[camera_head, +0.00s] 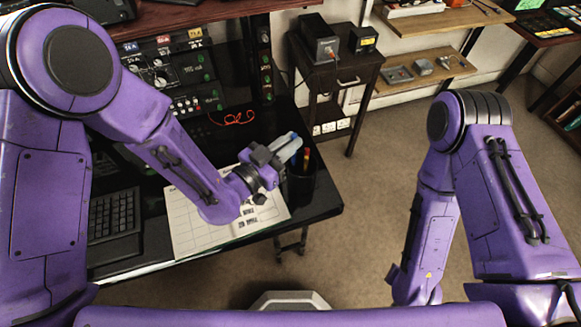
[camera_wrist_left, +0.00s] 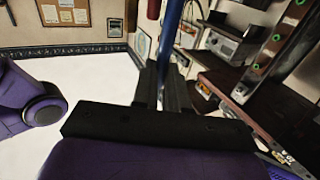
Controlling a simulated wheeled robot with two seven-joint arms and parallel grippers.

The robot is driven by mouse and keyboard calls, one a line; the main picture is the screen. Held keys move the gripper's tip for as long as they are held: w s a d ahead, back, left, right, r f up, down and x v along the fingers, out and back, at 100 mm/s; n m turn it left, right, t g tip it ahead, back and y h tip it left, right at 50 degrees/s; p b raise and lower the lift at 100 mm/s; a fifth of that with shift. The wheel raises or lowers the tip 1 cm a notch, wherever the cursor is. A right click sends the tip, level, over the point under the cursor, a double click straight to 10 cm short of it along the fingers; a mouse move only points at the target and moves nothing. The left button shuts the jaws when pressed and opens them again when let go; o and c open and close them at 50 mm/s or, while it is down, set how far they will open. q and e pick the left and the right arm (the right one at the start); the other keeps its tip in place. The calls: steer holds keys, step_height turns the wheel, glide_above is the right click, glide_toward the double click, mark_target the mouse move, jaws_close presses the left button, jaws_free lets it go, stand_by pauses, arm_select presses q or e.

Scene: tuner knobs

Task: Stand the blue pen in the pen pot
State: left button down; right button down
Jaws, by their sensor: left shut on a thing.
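My left gripper (camera_head: 290,148) is shut on the blue pen (camera_wrist_left: 171,30), which stands up between the two fingers in the left wrist view. In the head view only a small bluish part of the pen shows at the fingertips. The dark pen pot (camera_head: 302,187) stands near the table's right edge, with red and orange pens in it. The gripper is beside the pot's rim, above and to its left in the picture. I cannot tell whether the blue pen touches the pot. My right arm hangs over the floor at the right, and its gripper is out of view.
A notepad sheet (camera_head: 190,230) lies on the black table below my left arm, with a keyboard (camera_head: 113,215) to its left. A radio rack (camera_head: 180,75) and a red cable (camera_head: 235,118) are behind. A side cabinet (camera_head: 340,75) stands beyond, and the floor at right is clear.

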mark_target(292, 158)
arm_select(q)
step_height(292, 158, down, 6)
steer(key=shift+f, duration=0.2)
steer(key=shift+s, duration=0.1)
steer(key=shift+f, duration=0.2)
steer(key=c, duration=1.2)
jaws_free()
steer(key=shift+r, duration=0.1)
steer(key=shift+o, duration=0.2)
